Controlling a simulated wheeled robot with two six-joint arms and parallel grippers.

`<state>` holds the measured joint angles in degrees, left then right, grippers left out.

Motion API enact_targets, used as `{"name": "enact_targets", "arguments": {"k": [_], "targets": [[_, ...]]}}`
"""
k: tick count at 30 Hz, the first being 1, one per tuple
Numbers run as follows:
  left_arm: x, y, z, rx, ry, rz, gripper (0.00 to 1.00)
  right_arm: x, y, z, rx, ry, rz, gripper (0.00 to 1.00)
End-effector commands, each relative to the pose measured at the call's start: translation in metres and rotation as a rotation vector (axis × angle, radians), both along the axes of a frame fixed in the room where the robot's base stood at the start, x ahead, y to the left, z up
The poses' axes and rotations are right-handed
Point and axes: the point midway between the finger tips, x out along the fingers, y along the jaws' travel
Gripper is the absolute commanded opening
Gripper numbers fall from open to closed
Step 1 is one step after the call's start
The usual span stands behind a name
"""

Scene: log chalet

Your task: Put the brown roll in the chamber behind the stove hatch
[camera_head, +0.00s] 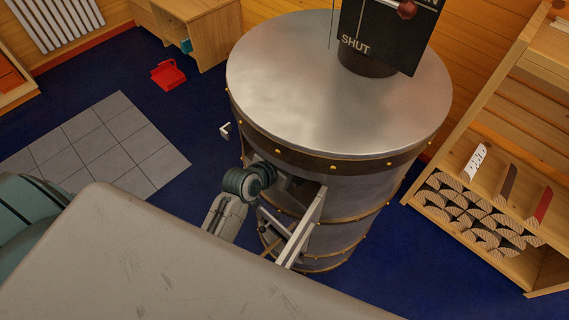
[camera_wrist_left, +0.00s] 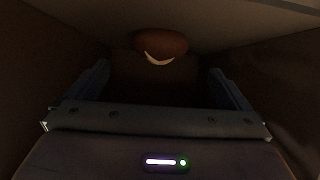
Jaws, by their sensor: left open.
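The brown roll (camera_wrist_left: 160,43) lies in a dark, narrow space in the left wrist view, with a pale curved mark on its near side. My left gripper (camera_wrist_left: 158,75) is open, its two fingers spread wide. The roll sits beyond the fingertips, between their lines, and appears apart from them. In the head view the stove (camera_head: 335,90) is a large metal drum with its hatch (camera_head: 306,226) swung open. My left arm reaches into the opening beside the hatch, and its gripper is hidden inside there. My right gripper is not in view.
A wooden shelf (camera_head: 500,150) with stacked logs (camera_head: 465,212) stands right of the stove. A sign (camera_head: 385,35) reading SHUT is on the stove pipe. A red dustpan (camera_head: 168,75) lies on the blue floor near a wooden cabinet (camera_head: 205,35). Grey tiles (camera_head: 105,145) cover the floor at left.

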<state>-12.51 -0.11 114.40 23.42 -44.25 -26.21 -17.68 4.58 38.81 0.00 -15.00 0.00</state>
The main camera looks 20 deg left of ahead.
Motion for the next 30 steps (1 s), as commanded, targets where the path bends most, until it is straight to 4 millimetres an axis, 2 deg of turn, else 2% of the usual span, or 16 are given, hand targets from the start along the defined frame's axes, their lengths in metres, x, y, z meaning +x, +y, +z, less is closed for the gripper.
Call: {"name": "enact_targets", "arguments": {"k": [3,7,20,25,30], "targets": [[-0.017,0.006,0.009,0.002,0.000,-0.001,1.00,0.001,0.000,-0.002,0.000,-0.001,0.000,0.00],[-0.027,0.009,0.015,0.002,-0.001,-0.001,1.00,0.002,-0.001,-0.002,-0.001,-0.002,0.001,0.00],[-0.032,0.010,0.016,0.002,0.007,-0.001,1.00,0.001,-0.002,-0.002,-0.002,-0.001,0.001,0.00],[-0.055,0.017,-0.007,0.029,0.115,0.012,1.00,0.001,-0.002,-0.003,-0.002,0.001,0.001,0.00],[-0.098,0.034,-0.042,0.081,0.305,0.056,1.00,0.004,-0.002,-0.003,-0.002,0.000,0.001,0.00]]}}
